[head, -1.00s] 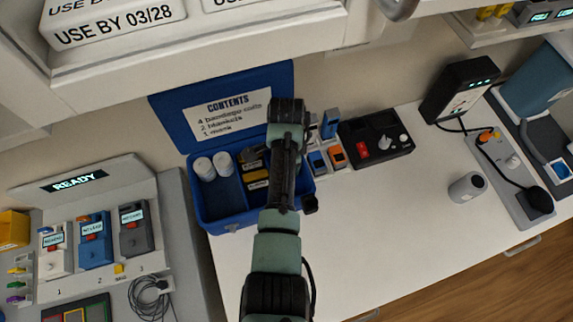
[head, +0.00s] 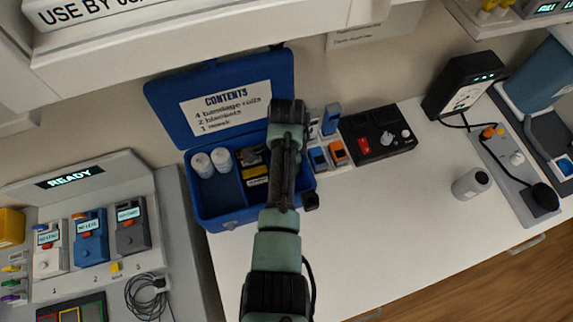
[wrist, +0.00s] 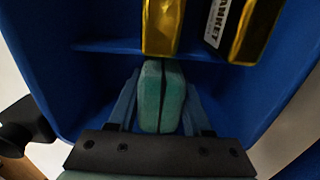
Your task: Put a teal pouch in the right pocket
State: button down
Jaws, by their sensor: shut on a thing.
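My gripper (wrist: 158,105) is shut on a teal pouch (wrist: 161,92) that stands upright between its two grey-blue fingers in the wrist view. The pouch is over or inside a bare blue compartment; I cannot tell if it touches the floor. The blue box (head: 195,190) stands open on the counter in the head view, with a written contents sheet (head: 226,102) in its lid. My arm hides the box's right part, the gripper tip and the pouch there. Gold packets (wrist: 162,25) lie beyond a low blue divider (wrist: 105,46) in the wrist view.
White rolls (head: 203,164) stand in the box's left part. Right of the box are small blue and orange items (head: 338,150) and a black device (head: 378,132). A grey can (head: 471,183) stands further right. A READY station (head: 90,230) is at left. The front counter is clear.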

dwell(0.3)
jog(key=shift+c, duration=1.2)
grip_release()
jog(key=shift+r, duration=0.1)
notch_tip(320, 180, up, 13)
jog(key=shift+f+b, duration=0.1)
jog(key=shift+b, duration=0.35)
